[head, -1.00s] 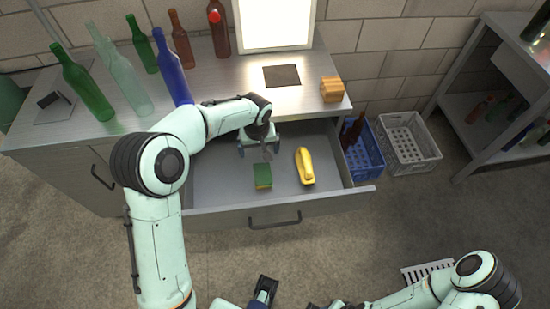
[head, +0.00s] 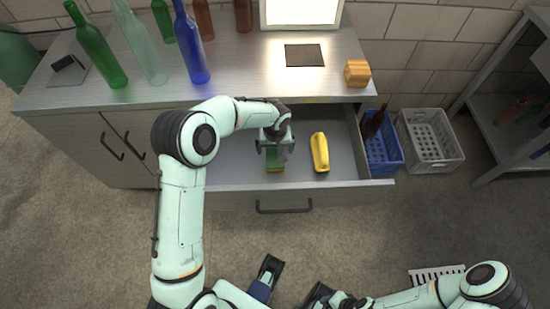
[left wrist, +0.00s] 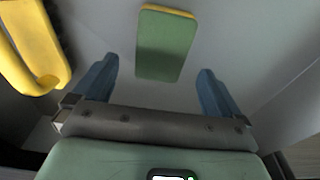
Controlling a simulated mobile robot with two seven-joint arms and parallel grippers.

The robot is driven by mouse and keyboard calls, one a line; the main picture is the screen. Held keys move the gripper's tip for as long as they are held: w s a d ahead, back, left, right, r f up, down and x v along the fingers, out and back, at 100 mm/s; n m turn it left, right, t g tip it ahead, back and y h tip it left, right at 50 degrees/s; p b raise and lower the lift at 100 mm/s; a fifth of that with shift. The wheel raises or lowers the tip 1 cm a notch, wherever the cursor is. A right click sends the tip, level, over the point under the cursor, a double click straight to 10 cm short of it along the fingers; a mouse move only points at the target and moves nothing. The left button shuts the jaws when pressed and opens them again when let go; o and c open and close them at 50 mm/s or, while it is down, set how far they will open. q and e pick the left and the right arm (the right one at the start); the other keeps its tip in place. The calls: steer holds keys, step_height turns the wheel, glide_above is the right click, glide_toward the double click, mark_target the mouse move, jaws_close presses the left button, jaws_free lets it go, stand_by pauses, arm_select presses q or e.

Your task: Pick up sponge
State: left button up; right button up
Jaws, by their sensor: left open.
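The sponge (head: 275,167) is a green block with a yellow layer. It lies in the open drawer (head: 225,174), partly hidden by my left gripper in the head view. My left gripper (head: 274,148) is open and empty, pointing down over the sponge. In the left wrist view the sponge (left wrist: 166,45) lies ahead, between the lines of the two blue fingers, with a gap on both sides. My right arm (head: 420,296) shows at the lower right; its jaw state is unclear.
Several bottles, including a blue one (head: 190,45), and a wooden block (head: 357,73) stand on the counter. Blue (head: 383,155) and grey (head: 430,145) crates stand on the floor to the right.

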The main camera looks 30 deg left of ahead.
mark_target(275, 157)
arm_select(q)
steer(key=f, duration=0.4)
steer(key=shift+s+d, duration=0.1)
steer(key=shift+s, duration=0.15)
steer(key=shift+f+b, duration=0.3)
steer(key=shift+f, duration=0.1)
steer(key=c, duration=1.1)
steer(key=shift+r, duration=0.1)
steer(key=shift+c, duration=0.2)
step_height(275, 157, up, 20)
steer(key=p, duration=0.2)
steer(key=shift+p, duration=0.35)
